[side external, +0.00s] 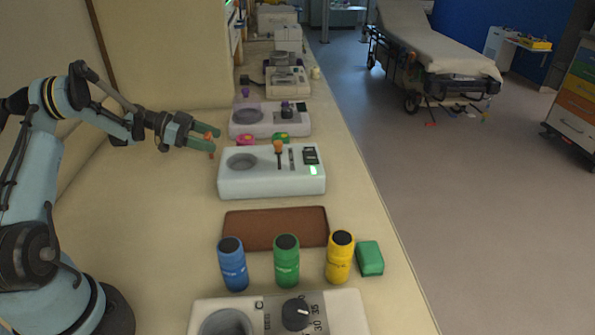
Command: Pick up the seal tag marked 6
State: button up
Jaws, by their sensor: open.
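My gripper (213,141) has green fingers and is open above the counter, left of a white device. A small orange piece (208,136) shows at its fingertips, and I cannot tell whether it is a tag or part of the fingers. A pink piece (245,140) and a green piece (281,137) lie behind the white device, to the right of my gripper and apart from it. They may be seal tags, but no number 6 is readable on any of them.
The white device (270,181) with a round well and an orange-topped lever stands close to my gripper. Blue (232,263), green (286,262) and yellow (340,258) bottles stand before a brown mat (275,228). A green block (370,258) is beside them. The counter (150,215) is clear at left.

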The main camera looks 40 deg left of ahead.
jog(key=c, duration=1)
